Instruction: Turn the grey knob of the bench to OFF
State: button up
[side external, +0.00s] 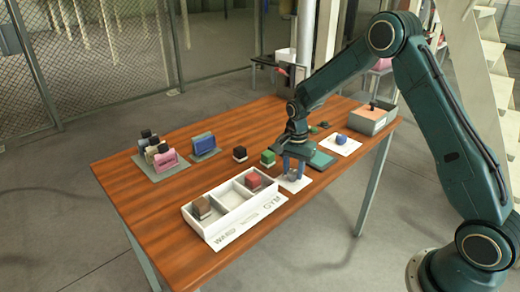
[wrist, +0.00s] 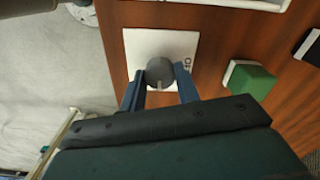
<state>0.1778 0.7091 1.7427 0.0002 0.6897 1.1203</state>
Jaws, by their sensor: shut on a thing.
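The grey knob (wrist: 160,70) sits on a white square plate (wrist: 133,42) on the bench. A pale pointer line on the knob faces the lower edge of the wrist view. Dark lettering shows at the plate's right side, partly hidden by a finger. My gripper (wrist: 159,77) is shut on the knob, with one blue finger on each side. In the side view my gripper (side external: 294,177) points down over the white plate (side external: 297,187), and the knob is mostly hidden between the fingers.
A green block (side external: 268,158) and a black block (side external: 240,154) are to the left. A blue knob (side external: 341,139) on another plate and a grey box (side external: 371,121) lie to the right.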

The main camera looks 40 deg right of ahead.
jog(key=n, duration=1.3)
jog(key=shift+n, duration=2.4)
jog(key=o, duration=1)
jog(key=shift+c, duration=0.2)
jog(key=shift+r, duration=0.1)
